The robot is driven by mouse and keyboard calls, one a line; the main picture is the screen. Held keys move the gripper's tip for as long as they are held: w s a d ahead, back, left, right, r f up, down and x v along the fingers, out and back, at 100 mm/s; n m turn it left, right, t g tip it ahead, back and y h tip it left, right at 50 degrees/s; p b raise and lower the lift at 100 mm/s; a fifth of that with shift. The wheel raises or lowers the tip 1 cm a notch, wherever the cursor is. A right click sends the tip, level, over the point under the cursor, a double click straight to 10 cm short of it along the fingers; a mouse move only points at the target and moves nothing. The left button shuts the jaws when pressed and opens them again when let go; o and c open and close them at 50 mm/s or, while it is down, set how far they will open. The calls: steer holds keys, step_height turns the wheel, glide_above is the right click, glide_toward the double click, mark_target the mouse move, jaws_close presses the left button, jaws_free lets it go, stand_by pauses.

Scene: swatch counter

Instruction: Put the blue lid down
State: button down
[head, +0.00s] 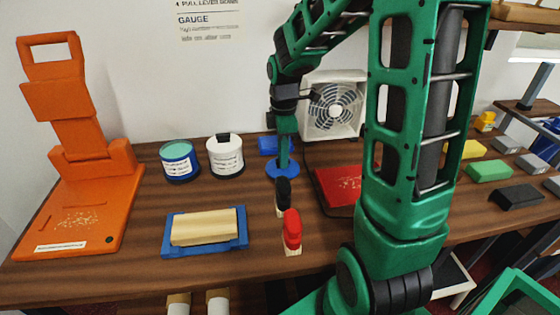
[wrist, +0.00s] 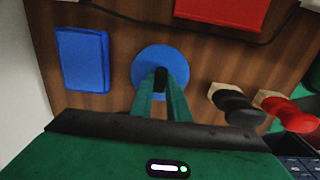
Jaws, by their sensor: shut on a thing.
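The blue lid (head: 272,170) is a round blue disc with a dark knob, low over the wooden counter behind the black-handled piece. In the wrist view the lid (wrist: 146,62) lies flat, face-on to the camera. My gripper (head: 283,158) points down from above and is shut on the lid's dark knob; its two green fingers (wrist: 161,82) close around it in the wrist view. I cannot tell whether the lid's underside touches the counter.
A blue block (wrist: 83,60) lies left of the lid. A black-handled piece (head: 283,191) and a red-handled piece (head: 292,230) stand in front. A blue can (head: 180,162) and white can (head: 226,157) stand left. A red pad (head: 338,182) lies right.

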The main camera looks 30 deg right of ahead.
steer(key=shift+f, duration=0.9)
steer(key=c, duration=1.7)
jaws_free()
steer(key=shift+f, duration=0.1)
step_height(320, 180, up, 12)
steer(key=s+d+f+m, duration=0.1)
steer(key=s+m, duration=0.5)
steer(key=s, duration=0.2)
steer(key=s+d+f+m, duration=0.1)
steer(key=s+m, duration=0.6)
steer(key=s, duration=0.1)
steer(key=s+d+f+m, duration=0.1)
steer(key=s+m, duration=0.5)
steer(key=s, duration=0.3)
steer(key=shift+d+f+m, duration=0.3)
steer(key=shift+f+m, duration=0.05)
steer(key=shift+m, duration=0.05)
